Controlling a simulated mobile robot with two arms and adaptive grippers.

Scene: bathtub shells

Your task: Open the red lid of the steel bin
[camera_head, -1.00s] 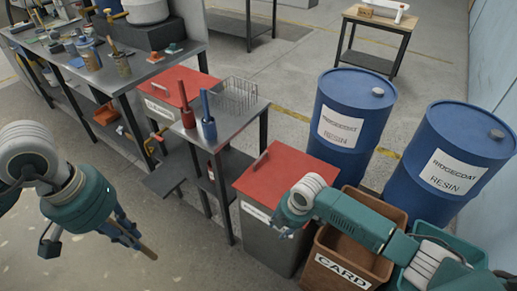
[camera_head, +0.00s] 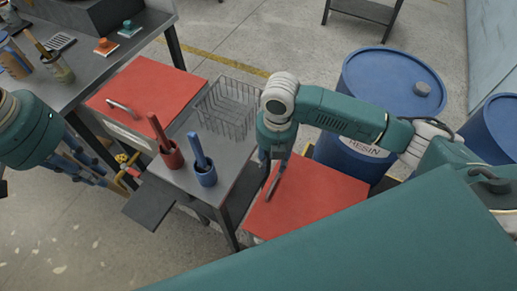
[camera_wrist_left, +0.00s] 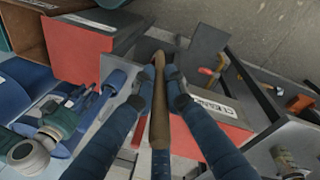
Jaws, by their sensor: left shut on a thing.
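Two bins with flat, closed red lids are in the head view; I cannot tell which is the steel bin. The right red lid (camera_head: 318,195) has a bar handle (camera_head: 273,186) near its left side. My right gripper (camera_head: 275,165) hangs right over that handle; whether its fingers grip it is hidden. The left red lid (camera_head: 150,92) has a grey handle (camera_head: 122,108). My left gripper (camera_head: 88,172) is left of the steel cart, over the floor. In the left wrist view its fingers (camera_wrist_left: 160,75) are shut on a brown wooden handle (camera_wrist_left: 159,110).
A steel cart (camera_head: 222,150) between the bins holds a red cup (camera_head: 171,157), a blue cup (camera_head: 205,174) and a wire basket (camera_head: 230,105). Blue drums (camera_head: 375,75) stand behind the right bin. A workbench (camera_head: 85,45) fills the upper left.

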